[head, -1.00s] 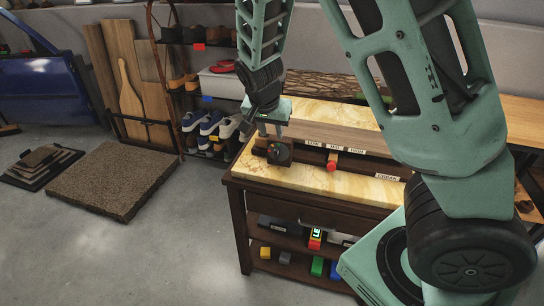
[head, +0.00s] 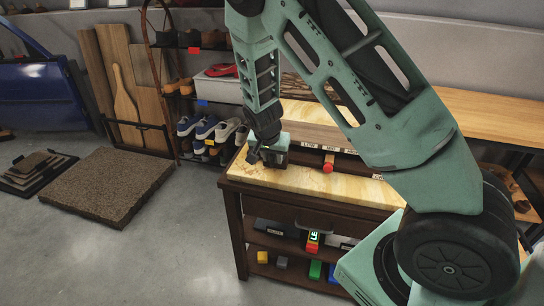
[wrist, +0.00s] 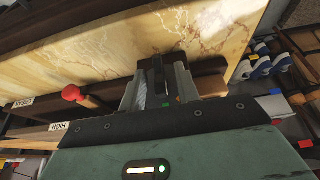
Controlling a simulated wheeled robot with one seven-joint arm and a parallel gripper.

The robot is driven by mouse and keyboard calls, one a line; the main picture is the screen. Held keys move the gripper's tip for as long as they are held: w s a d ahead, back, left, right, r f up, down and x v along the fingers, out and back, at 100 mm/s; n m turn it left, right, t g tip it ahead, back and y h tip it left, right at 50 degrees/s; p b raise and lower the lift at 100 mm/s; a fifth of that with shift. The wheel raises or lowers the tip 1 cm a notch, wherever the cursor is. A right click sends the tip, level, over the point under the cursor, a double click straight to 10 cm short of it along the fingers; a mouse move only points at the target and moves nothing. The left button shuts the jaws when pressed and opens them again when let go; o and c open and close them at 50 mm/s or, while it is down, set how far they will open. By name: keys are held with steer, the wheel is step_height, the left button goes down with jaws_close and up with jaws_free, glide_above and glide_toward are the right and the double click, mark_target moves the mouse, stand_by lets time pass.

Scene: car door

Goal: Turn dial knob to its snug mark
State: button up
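The dial knob sits on a dark block (wrist: 210,82) at the left end of the marble-topped bench. In the head view my gripper (head: 256,157) is down over that block and hides most of it. In the wrist view a dark upright piece (wrist: 158,74), which looks like the knob's grip, stands between my gripper's two fingers (wrist: 159,88). I cannot tell whether the fingers press on it. A small green spot (wrist: 166,103) shows between the fingers. The snug mark cannot be made out.
A lever with a red end (head: 328,168) stands right of the dial on the bench (head: 305,181), by labels such as HIGH (wrist: 58,127). A shoe rack (head: 199,135) is behind on the left. Open floor lies left of the bench.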

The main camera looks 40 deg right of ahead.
steer(key=shift+c, duration=0.3)
jaws_close()
